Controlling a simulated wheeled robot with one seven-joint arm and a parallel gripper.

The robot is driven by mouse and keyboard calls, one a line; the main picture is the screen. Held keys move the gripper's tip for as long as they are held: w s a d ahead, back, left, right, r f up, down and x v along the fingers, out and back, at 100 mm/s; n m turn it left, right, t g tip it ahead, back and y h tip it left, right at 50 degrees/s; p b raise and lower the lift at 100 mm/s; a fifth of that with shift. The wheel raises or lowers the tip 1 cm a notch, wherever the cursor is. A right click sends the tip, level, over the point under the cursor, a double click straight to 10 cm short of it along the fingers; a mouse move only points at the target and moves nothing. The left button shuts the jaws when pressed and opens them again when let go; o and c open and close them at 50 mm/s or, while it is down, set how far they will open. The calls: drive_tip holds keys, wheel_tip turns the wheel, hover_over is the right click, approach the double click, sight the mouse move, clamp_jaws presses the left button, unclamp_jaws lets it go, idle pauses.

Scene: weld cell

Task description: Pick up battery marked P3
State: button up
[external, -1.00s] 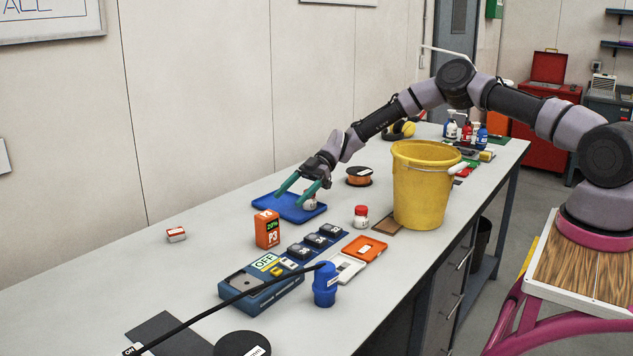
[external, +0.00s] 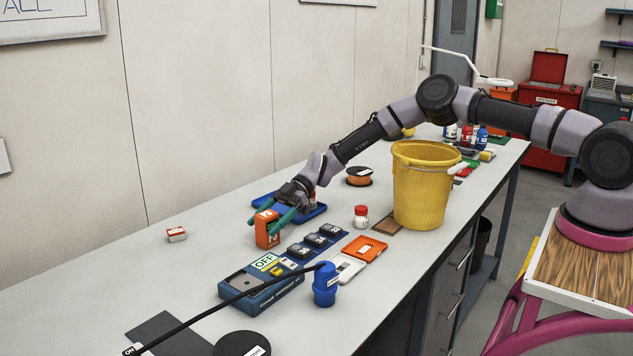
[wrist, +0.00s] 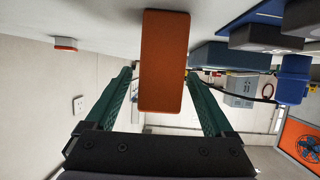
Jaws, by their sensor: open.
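The orange battery marked P3 (external: 265,238) stands upright on the grey bench, left of the dark charger row. In the wrist view the battery (wrist: 164,62) is an orange block in the middle of the picture. In the wrist view my gripper (wrist: 158,90) is open, with one finger on each side of the battery. A gap shows on the left; whether the right finger touches is unclear.
A blue charger unit (external: 262,292) with an OFF sign and a row of dark batteries (external: 316,240) stands close in front. A blue tray (external: 312,213) lies behind my gripper. A yellow bucket (external: 421,195) stands to the right. A small red-and-white box (external: 176,234) lies left on clear bench.

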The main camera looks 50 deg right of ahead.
clamp_jaws()
drive_tip(key=shift+r, duration=0.1)
